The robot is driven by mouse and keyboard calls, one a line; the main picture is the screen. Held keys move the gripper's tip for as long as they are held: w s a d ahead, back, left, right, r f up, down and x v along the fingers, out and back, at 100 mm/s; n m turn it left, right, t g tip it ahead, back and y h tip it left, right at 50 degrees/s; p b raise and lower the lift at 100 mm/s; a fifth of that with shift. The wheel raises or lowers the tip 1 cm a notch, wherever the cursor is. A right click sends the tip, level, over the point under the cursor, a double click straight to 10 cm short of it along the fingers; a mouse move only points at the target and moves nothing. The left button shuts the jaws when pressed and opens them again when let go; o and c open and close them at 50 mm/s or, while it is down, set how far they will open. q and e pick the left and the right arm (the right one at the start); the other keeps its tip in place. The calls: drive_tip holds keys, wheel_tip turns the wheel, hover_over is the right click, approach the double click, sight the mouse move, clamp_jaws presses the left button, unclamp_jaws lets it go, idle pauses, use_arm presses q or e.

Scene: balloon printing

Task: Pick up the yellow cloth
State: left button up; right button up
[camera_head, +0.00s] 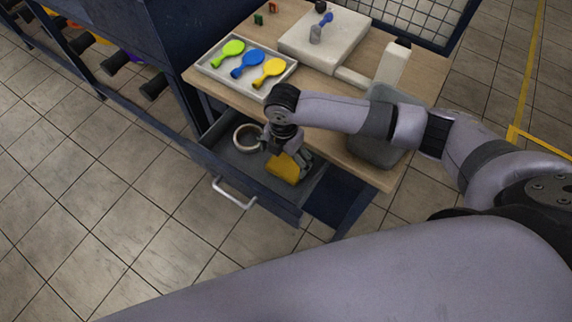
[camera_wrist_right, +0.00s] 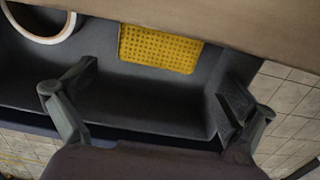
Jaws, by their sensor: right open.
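The yellow cloth (camera_head: 284,168) lies flat in the open drawer (camera_head: 228,166), partly hidden by my right gripper in the head view. In the right wrist view the cloth (camera_wrist_right: 160,49) is a dotted yellow rectangle at the top, close to the table edge. My right gripper (camera_head: 292,160) reaches down over the drawer. In the right wrist view its fingers (camera_wrist_right: 153,108) are spread wide and empty, with the cloth beyond them, not between them. My left gripper is not in view.
A roll of tape (camera_head: 248,137) lies in the drawer left of the cloth. The wooden tabletop (camera_head: 330,125) overhangs the drawer's back. The tiled floor in front is clear.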

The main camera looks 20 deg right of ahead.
sight(285, 168)
drive_tip(key=shift+f, duration=0.45)
drive_tip(key=f, duration=0.2)
drive_tip(key=f+p, duration=0.1)
drive_tip(key=f, duration=0.1)
drive_tip(key=shift+w+d+f, duration=0.1)
drive_tip(key=shift+w+f, duration=0.05)
drive_tip(key=shift+w, duration=0.05)
drive_tip(key=shift+f, duration=0.2)
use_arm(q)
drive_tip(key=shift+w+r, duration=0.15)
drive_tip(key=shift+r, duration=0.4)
use_arm(e)
drive_tip(key=shift+c, duration=0.4)
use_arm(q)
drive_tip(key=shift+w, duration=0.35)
use_arm(e)
drive_tip(key=c, duration=0.7)
